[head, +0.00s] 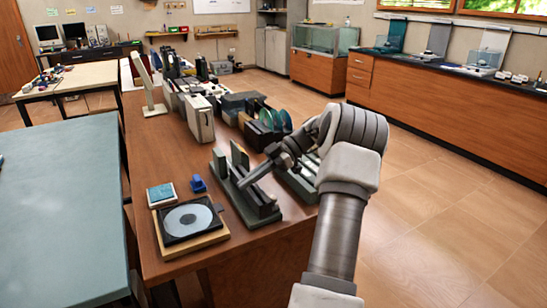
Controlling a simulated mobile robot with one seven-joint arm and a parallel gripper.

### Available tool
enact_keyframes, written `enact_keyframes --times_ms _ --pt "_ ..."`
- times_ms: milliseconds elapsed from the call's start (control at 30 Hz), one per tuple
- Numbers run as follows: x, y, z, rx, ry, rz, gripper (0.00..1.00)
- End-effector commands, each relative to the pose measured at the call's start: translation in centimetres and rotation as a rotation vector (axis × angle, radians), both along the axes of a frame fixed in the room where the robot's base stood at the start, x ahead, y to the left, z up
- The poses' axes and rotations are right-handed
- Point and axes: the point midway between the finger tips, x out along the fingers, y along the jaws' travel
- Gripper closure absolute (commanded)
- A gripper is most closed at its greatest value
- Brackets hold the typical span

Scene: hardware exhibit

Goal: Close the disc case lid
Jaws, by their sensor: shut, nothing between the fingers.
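A black square disc case (166,237) lies on a wooden board (206,240) at the near left corner of the brown table. A silver disc (188,220) shows face up in it. I cannot make out a separate lid; whether one is raised or see-through is unclear. My gripper (243,186) is shut and empty. It points down and left over a dark green slotted stand, to the right of the case and apart from it. My arm comes in from the lower right.
The slotted stand (224,190) with upright panels stands right of the case. A small blue-topped box (161,193) and a blue block (198,184) lie behind it. Upright discs (267,118) and grey cases (200,118) stand farther back. A teal-topped table (60,200) is at left.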

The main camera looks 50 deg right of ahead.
Motion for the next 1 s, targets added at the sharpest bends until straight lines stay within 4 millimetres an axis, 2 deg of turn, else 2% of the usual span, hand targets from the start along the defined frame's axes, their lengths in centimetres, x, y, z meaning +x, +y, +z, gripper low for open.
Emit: enact_keyframes --times_ms 33,200,500,700,1000 --pt "-0.3 -1.0 0.7 -0.001 -0.001 -0.003 1.00" --pt "-1.3 -3.8 2.1 -0.001 -0.001 -0.003 1.00" --pt "-2.3 -7.3 3.7 0.000 0.000 0.000 1.00" --pt "-2.7 -8.2 4.2 0.000 0.001 0.000 1.00" --pt "-2.7 -8.3 4.3 0.000 0.002 0.000 1.00"
